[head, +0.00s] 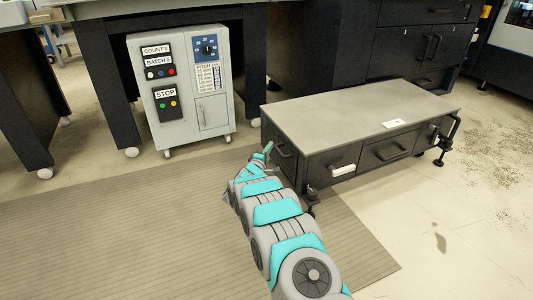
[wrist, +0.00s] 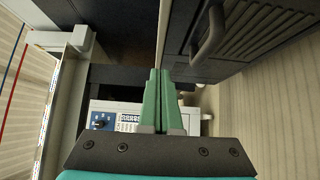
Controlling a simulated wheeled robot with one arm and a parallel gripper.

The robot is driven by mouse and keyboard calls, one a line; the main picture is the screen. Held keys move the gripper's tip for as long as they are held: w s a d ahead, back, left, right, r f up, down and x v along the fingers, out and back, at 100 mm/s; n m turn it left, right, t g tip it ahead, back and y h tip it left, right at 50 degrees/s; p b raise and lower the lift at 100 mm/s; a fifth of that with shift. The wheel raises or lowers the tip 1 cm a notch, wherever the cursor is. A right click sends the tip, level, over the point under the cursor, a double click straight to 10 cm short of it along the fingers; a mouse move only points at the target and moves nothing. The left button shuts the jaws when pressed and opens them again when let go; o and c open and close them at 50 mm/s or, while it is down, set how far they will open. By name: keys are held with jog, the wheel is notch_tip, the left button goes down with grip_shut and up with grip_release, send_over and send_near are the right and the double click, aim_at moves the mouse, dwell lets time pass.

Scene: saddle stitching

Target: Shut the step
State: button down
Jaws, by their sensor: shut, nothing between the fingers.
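The likely step is a low black unit with a flat grey top (head: 350,110), on the right in the head view. Its sides carry dark drawer-like panels with handles; one handle at the front (head: 343,171) is white. My gripper (head: 266,150) is at its left end, close to a dark handled panel. In the wrist view my green fingers (wrist: 157,77) are together and empty. A dark panel with a bar handle (wrist: 210,35) is beside them at upper right; I cannot tell whether they touch it.
A grey control box (head: 183,90) on casters stands left of the unit. Black machine legs (head: 103,85) and a black drawer cabinet (head: 400,60) are behind. A ribbed mat (head: 120,215) covers the floor at left and front.

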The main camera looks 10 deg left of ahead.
aim_at(285, 134)
jog(key=w+d, duration=0.1)
jog(key=w, duration=0.1)
jog(key=w+d, duration=0.1)
jog(key=w, duration=0.1)
jog(key=w+d+b, duration=0.1)
jog(key=w, duration=0.1)
jog(key=shift+w+d, duration=0.15)
jog(key=shift+d, duration=0.2)
jog(key=shift+w+d, duration=0.1)
jog(key=shift+d, duration=0.1)
